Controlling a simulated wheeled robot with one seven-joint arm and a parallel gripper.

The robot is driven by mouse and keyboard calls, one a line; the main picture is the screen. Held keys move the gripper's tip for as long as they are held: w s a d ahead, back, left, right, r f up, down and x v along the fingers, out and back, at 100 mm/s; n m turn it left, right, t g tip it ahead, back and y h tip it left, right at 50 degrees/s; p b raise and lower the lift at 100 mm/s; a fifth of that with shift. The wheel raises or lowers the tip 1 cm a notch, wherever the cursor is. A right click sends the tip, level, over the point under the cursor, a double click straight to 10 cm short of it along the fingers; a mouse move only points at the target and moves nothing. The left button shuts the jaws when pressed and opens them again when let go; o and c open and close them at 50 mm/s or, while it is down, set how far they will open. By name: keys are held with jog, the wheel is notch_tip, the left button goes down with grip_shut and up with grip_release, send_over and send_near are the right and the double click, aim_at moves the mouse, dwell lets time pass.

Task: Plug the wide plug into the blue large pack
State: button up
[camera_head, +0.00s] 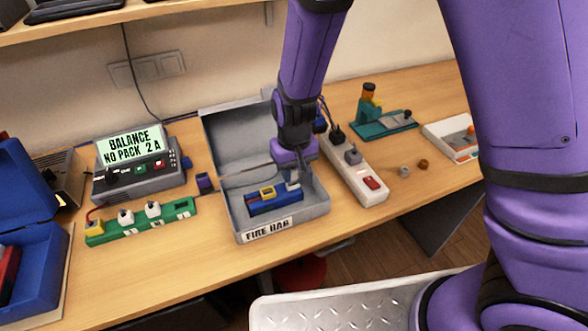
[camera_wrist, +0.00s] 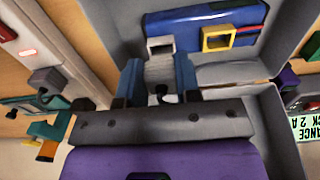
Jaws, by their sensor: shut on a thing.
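The blue large pack (camera_head: 277,205) lies in the open grey box (camera_head: 322,207) marked FIRE BAR, with a yellow-framed socket (camera_head: 267,191) on it. It also shows at the top of the wrist view (camera_wrist: 190,26). My gripper (camera_head: 292,178) reaches down into the box at the pack's right end. In the wrist view my gripper (camera_wrist: 158,72) is shut on a pale grey ribbed piece, which looks like the wide plug (camera_wrist: 159,69). A whitish square frame (camera_wrist: 160,42) sits right at its front, by the pack. I cannot tell whether plug and frame are joined.
A charger (camera_head: 140,170) reading BALANCE NO PACK 2 A stands left of the box, behind a green board (camera_head: 145,222) with plugs. A white power strip (camera_head: 355,170) lies close to the box's right side. The box's raised lid (camera_head: 235,135) stands behind my gripper.

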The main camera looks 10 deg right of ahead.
aim_at(294, 170)
jog(key=shift+f, duration=1.3)
jog(key=o, duration=1)
notch_tip(294, 170, up, 10)
jog(key=shift+r, duration=0.4)
